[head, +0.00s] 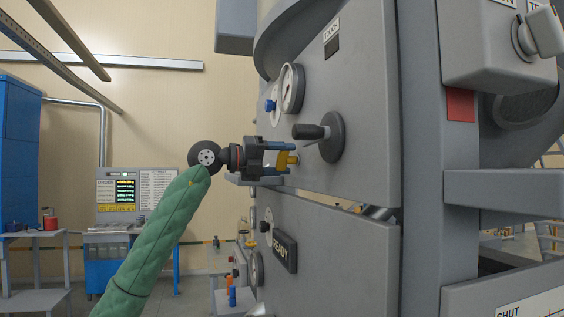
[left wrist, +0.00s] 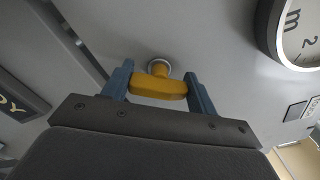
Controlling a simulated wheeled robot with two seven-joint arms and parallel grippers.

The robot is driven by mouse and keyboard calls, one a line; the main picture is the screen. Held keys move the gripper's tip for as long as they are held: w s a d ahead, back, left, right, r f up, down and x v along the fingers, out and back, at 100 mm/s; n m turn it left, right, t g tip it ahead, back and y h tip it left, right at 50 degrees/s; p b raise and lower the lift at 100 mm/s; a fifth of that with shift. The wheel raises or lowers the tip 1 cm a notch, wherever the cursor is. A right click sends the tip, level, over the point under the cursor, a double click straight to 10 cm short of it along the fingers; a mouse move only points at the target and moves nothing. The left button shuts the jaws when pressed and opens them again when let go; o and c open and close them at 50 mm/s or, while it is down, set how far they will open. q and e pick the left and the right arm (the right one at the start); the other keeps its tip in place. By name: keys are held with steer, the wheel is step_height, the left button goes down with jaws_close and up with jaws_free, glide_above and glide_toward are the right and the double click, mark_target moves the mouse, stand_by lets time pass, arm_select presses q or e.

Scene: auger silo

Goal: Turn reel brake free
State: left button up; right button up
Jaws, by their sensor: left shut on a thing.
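The yellow handle (head: 284,160) sits on the grey machine panel (head: 365,130), which is tilted in the head view. In the left wrist view the yellow handle (left wrist: 158,87) is a crossbar on a round metal collar. I cannot read a label that names it as the reel brake. My left gripper (head: 283,158) is shut on the handle, with its blue fingers (left wrist: 158,88) at the two ends of the bar. The fingers partly hide the handle in the head view. My right gripper is not in view.
A black-knobbed crank (head: 324,134) sticks out just right of the left gripper. A gauge (head: 292,88) and a blue knob (head: 270,105) are above it. A READY sign (head: 285,252) is below. A bench (head: 35,234) stands far left.

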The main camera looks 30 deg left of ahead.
arm_select(q)
steer(key=n, duration=0.3)
steer(key=shift+a+r+n, duration=0.1)
steer(key=shift+a+n, duration=0.05)
steer(key=shift+n, duration=2.15)
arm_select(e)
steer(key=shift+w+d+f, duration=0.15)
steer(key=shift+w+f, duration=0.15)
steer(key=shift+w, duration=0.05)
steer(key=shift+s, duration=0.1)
